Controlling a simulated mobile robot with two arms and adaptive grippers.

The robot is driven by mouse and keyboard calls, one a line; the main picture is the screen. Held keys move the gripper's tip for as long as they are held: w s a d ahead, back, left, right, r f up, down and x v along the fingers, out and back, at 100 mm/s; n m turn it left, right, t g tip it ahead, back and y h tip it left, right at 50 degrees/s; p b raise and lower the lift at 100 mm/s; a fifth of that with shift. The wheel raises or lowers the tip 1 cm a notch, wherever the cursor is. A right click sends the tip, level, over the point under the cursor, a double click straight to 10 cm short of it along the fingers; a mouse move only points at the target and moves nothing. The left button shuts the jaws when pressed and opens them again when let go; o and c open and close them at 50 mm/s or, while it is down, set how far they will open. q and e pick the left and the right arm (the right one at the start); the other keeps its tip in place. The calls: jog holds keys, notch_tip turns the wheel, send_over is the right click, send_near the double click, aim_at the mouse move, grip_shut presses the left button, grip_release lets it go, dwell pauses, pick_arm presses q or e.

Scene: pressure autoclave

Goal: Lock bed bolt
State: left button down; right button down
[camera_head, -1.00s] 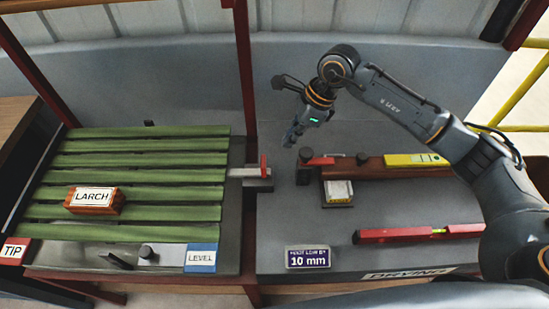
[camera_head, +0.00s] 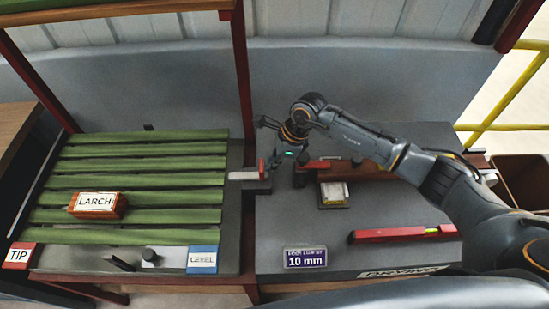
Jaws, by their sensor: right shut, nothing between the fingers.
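The slatted green bed (camera_head: 135,180) lies on the left, with a block labelled LARCH (camera_head: 97,203) resting on it. At its right edge is a pale metal bolt (camera_head: 245,175) with an upright red tab (camera_head: 262,169), crossing the gap towards the grey table. I cannot tell whether the bolt is seated. My right gripper (camera_head: 275,163) is shut and empty, just right of the red tab. Whether it touches the tab is unclear. My left gripper is not in view.
On the grey table (camera_head: 385,265) are a red spirit level (camera_head: 400,234), a small pale block (camera_head: 334,194) and a 10 mm sign (camera_head: 305,258). A red post (camera_head: 244,80) rises behind the bolt. A dark knob (camera_head: 149,256) and LEVEL plate (camera_head: 202,259) sit at the bed's front.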

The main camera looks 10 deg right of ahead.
aim_at(256, 176)
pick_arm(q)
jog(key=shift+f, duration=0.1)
pick_arm(e)
jog(key=shift+a, duration=0.1)
